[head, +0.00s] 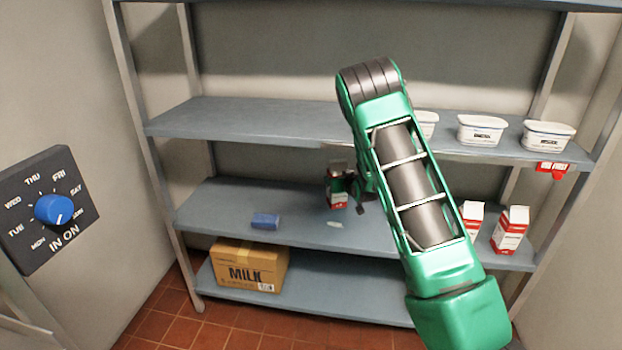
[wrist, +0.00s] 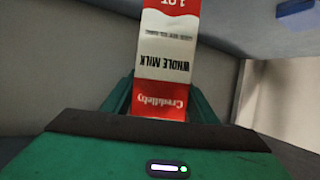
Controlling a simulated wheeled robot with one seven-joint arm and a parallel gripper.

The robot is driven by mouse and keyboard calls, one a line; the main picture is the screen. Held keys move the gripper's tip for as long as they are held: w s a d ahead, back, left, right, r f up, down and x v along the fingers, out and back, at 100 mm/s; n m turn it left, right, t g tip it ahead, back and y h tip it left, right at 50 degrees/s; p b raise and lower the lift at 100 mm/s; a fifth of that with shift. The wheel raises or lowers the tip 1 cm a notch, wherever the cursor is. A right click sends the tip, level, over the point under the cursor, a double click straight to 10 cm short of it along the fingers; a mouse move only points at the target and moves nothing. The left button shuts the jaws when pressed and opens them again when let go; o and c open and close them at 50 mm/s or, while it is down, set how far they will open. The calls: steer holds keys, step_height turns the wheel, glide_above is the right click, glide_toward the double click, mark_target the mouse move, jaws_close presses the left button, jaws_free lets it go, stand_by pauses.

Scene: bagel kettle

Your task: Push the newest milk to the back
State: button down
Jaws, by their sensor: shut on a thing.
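A red and white milk carton (head: 338,199) is at the middle shelf, left of my arm. In the wrist view the carton (wrist: 168,55) shows upside-down "WHOLE MILK" lettering between my green fingers. My gripper (head: 345,188) is shut on this carton; my arm partly hides the fingers. I cannot tell whether the carton's base touches the shelf. Two more milk cartons stand upright on the same shelf at the right, a rear one (head: 473,215) and a front one (head: 511,230). No dates are readable on the cartons.
The middle shelf (head: 290,205) holds a blue block (head: 265,221) and a small pale flat thing (head: 334,224). White tubs (head: 480,131) stand on the shelf above. A cardboard MILK box (head: 250,266) sits below. A day dial (head: 54,209) is on the left.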

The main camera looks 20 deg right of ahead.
steer(key=s+d+f+m+g+h, duration=0.1)
steer(key=s+d+f+m+h, duration=0.25)
steer(key=s+d, duration=0.8)
steer(key=s+d+f+m+g+h, duration=0.15)
steer(key=s+d+f, duration=0.35)
steer(key=s+d, duration=0.65)
steer(key=w+d, duration=0.7)
steer(key=w, duration=0.4)
steer(key=w+d, duration=0.7)
steer(key=w, duration=0.5)
steer(key=shift+d+t+h, duration=0.25)
steer(key=shift+t+h, duration=0.05)
steer(key=shift+t, duration=0.05)
stand_by(1.6)
steer(key=c, duration=0.6)
jaws_free()
steer(key=shift+c, duration=0.2)
steer(key=v, duration=1)
steer(key=shift+s+a, duration=0.2)
steer(key=shift+s, duration=0.1)
